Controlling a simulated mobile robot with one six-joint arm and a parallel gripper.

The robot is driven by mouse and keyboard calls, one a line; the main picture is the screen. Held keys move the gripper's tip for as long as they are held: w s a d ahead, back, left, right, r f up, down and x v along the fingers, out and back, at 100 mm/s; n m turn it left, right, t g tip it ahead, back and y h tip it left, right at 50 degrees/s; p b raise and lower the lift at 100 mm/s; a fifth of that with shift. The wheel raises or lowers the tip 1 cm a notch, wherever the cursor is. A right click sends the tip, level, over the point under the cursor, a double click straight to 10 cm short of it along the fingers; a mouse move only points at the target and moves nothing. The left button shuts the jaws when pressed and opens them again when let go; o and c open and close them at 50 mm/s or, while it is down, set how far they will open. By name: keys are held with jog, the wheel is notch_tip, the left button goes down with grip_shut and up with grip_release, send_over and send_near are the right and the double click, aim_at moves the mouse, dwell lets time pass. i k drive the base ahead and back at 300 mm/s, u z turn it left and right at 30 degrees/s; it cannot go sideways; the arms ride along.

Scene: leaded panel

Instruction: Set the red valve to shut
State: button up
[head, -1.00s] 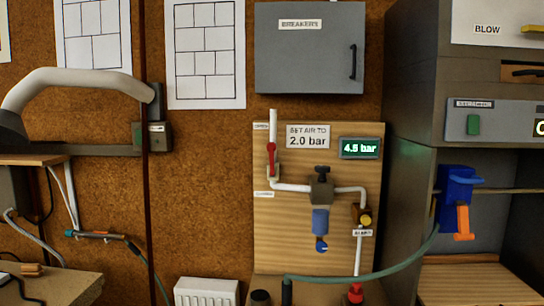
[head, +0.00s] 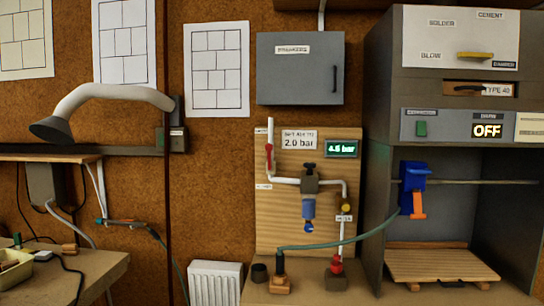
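The red valve (head: 268,158) is a small red lever on the white vertical pipe at the left of the wooden air panel (head: 312,235). Its handle looks upright, in line with the pipe. Small labels sit near it, above and below, too small to read. A green-lit display (head: 342,149) on the panel appears to read 4.5 bar, beside a sign (head: 299,140) reading 2.0 bar. Below are a grey regulator with a dark knob (head: 309,169) and a blue bowl (head: 308,210). My gripper is not in view.
A red-topped fitting (head: 337,265) and a green hose (head: 340,243) are on the bench below. The hose runs to a blue and orange tool (head: 413,190) in the right cabinet. A grey breakers box (head: 300,68) hangs above, and a white radiator (head: 215,283) stands at lower left.

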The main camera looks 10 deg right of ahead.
aim_at(269, 147)
jog(key=z, duration=0.4)
jog(key=k, duration=0.35)
jog(key=u, duration=1.65)
jog(key=i, duration=0.75)
jog(key=z, duration=0.4)
